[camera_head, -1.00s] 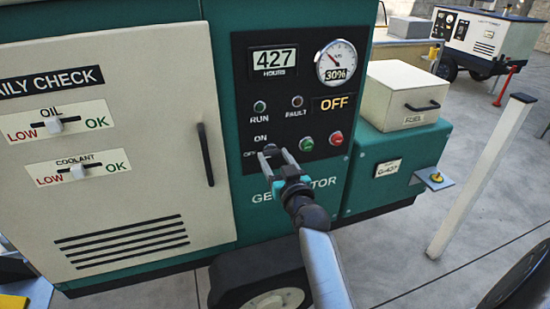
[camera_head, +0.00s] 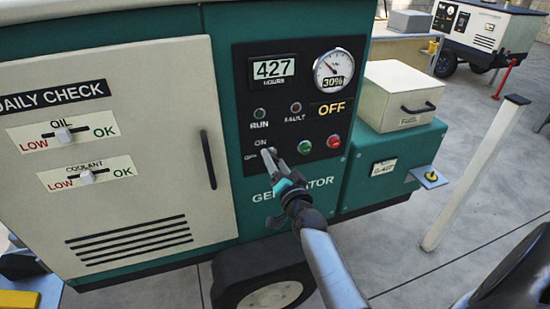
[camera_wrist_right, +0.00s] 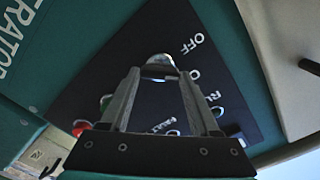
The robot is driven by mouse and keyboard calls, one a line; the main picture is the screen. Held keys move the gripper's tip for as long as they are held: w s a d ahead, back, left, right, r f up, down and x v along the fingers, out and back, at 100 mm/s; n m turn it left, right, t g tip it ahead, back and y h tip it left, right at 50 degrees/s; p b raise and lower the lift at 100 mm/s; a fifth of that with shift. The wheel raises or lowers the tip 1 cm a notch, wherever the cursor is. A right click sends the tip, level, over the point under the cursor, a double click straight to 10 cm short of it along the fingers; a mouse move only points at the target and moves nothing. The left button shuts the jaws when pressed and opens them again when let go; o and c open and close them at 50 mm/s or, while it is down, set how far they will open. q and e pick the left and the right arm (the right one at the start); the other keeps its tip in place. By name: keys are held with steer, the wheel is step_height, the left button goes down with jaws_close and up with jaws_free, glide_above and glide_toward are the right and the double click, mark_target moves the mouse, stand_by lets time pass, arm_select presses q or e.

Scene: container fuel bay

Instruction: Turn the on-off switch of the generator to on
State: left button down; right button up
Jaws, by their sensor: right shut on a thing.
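The generator's black panel (camera_head: 300,105) is on the teal housing, with its display (camera_head: 331,108) reading OFF. The on-off switch (camera_head: 267,153) is at the panel's lower left, by the ON and OFF labels, and mostly hidden by my fingers in the head view. In the right wrist view its silvery knob (camera_wrist_right: 159,66) shows between the fingertips. My right gripper (camera_head: 272,160) reaches up to it from below and is shut on it. It is also large in the right wrist view (camera_wrist_right: 157,73). My left gripper is not in view.
Green (camera_head: 305,147) and red (camera_head: 334,141) buttons sit right of the switch. A door handle (camera_head: 208,160) stands out at left. A beige fuel box (camera_head: 400,95) and a white post (camera_head: 475,175) are at right. Open floor lies beyond the post.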

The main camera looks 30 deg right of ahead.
mark_target(274, 159)
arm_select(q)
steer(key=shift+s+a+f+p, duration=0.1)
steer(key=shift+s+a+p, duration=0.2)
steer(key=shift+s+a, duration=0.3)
arm_select(e)
steer(key=shift+m, duration=1.5)
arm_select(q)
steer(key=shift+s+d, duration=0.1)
arm_select(e)
steer(key=o, duration=1.4)
steer(key=shift+c, duration=0.2)
steer(key=shift+s+a, duration=0.1)
steer(key=shift+s, duration=0.4)
steer(key=shift+p+v, duration=0.5)
steer(key=shift+v, duration=0.7)
arm_select(q)
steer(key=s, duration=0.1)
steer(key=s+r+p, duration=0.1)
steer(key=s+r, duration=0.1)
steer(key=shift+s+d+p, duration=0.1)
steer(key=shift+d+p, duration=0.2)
steer(key=shift+p, duration=0.1)
arm_select(e)
steer(key=v, duration=1.1)
steer(key=shift+s+a, duration=0.15)
steer(key=shift+s, duration=0.2)
